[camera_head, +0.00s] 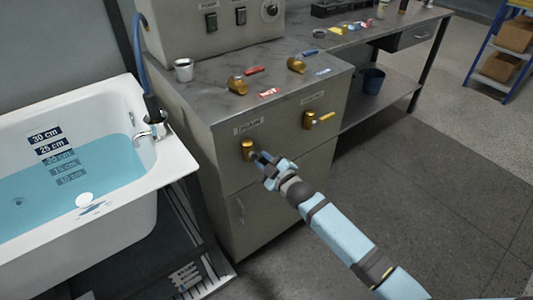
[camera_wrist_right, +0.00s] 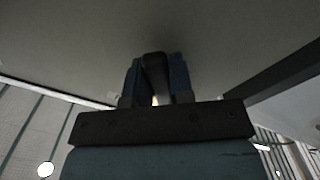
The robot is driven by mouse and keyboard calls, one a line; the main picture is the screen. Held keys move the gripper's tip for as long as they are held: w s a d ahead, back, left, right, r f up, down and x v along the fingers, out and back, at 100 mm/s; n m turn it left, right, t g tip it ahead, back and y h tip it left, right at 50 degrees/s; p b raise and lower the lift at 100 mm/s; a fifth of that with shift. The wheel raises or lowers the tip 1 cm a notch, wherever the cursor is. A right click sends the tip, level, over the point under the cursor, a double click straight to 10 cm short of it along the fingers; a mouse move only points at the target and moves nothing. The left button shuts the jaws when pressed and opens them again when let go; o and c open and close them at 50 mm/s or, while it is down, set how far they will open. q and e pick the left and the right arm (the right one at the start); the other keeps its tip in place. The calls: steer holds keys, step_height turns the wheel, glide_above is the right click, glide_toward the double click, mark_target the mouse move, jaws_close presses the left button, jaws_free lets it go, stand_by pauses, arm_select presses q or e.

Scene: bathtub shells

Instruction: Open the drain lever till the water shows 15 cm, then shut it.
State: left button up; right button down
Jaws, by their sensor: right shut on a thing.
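The white bathtub (camera_head: 165,165) at left holds blue water (camera_head: 110,172). On its inner wall the 30 cm (camera_head: 45,135) and 25 cm (camera_head: 51,146) marks are clear of the water; the marks below look tinted and under water, so the surface stands near or just below 25 cm. The brass drain valve (camera_head: 248,149) is on the cabinet front under a label. My right gripper (camera_head: 264,159) is at this valve, shut on its lever. In the wrist view the dark lever handle (camera_wrist_right: 155,72) sits between my fingers. My left gripper is out of view.
A second brass valve with a yellow lever (camera_head: 318,119) is to the right on the cabinet (camera_head: 225,175). A blue hose (camera_head: 146,55) hangs by the tub.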

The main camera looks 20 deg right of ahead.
steer(key=shift+a+f+m, duration=0.1)
steer(key=shift+m, duration=0.2)
steer(key=c, duration=1)
jaws_free()
steer(key=shift+s, duration=0.1)
steer(key=p+v, duration=0.2)
steer(key=v, duration=1.1)
steer(key=shift+s+p, duration=0.3)
steer(key=shift+p, duration=0.1)
